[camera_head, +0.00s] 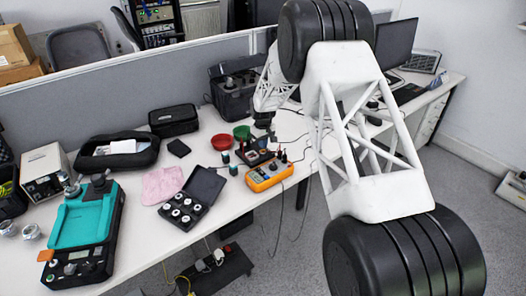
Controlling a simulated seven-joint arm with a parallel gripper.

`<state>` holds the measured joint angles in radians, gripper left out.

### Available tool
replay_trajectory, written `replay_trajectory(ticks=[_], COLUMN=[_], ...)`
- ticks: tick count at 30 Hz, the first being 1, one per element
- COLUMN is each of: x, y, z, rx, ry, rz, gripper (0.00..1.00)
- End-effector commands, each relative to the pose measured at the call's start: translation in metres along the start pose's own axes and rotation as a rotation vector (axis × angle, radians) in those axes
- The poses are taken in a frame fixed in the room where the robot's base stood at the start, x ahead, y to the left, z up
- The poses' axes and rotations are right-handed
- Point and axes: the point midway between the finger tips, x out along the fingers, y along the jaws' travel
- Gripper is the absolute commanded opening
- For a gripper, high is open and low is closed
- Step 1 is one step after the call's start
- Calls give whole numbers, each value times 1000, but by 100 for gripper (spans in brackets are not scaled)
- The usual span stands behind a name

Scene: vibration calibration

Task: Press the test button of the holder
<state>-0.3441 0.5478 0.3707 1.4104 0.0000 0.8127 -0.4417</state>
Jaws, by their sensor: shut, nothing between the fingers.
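My gripper (269,136) is small in the view and partly lost against dark things behind it. It points down over the back middle of the white table and is shut, with nothing seen in it. Just below it is a small black unit (254,157) with dark and red parts on top, which may be the holder. I cannot make out a test button on it. An orange multimeter (270,175) lies right in front of this unit. A teal and black device (84,228) stands at the left front, with a small orange part at its corner.
An open black case (206,184) with several round white pieces lies left of the multimeter. A red bowl (222,142) and a green bowl (242,132) stand behind. A pink cloth (162,185) lies on the table (140,240). Cables hang over the front edge.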

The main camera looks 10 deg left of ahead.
Motion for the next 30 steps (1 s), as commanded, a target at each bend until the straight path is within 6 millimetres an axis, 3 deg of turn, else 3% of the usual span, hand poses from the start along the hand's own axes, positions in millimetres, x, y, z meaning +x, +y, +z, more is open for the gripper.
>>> replay_trajectory(ticks=[30], x=[11], y=[0], z=[0], rx=[0], ry=[0], rz=[0], gripper=[0])
